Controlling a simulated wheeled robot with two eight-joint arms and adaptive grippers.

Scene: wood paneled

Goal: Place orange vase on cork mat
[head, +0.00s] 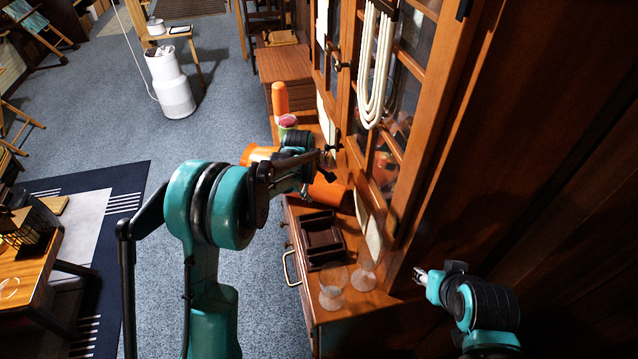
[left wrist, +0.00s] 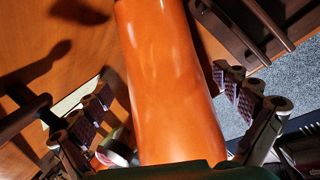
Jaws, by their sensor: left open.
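The orange vase (left wrist: 168,80) is a smooth orange cylinder. In the left wrist view it runs from the top edge down between the fingers of my left gripper (left wrist: 163,88), which is open with a finger on each side and gaps beside the vase. In the head view my left gripper (head: 318,168) is over the cabinet top, and orange surface (head: 330,191) shows beside it, partly hidden by it. My right gripper (head: 421,276) is at the lower right, away from the vase; its jaw opening is too small to tell. I cannot make out a cork mat.
A dark divided tray (head: 322,240) and two clear glasses (head: 332,290) (head: 364,270) stand on the near cabinet top (head: 312,306). Farther back are an upright orange cylinder (head: 280,98) and a pink and green object (head: 288,122). Glass-paned cabinet doors (head: 395,100) rise close on the right.

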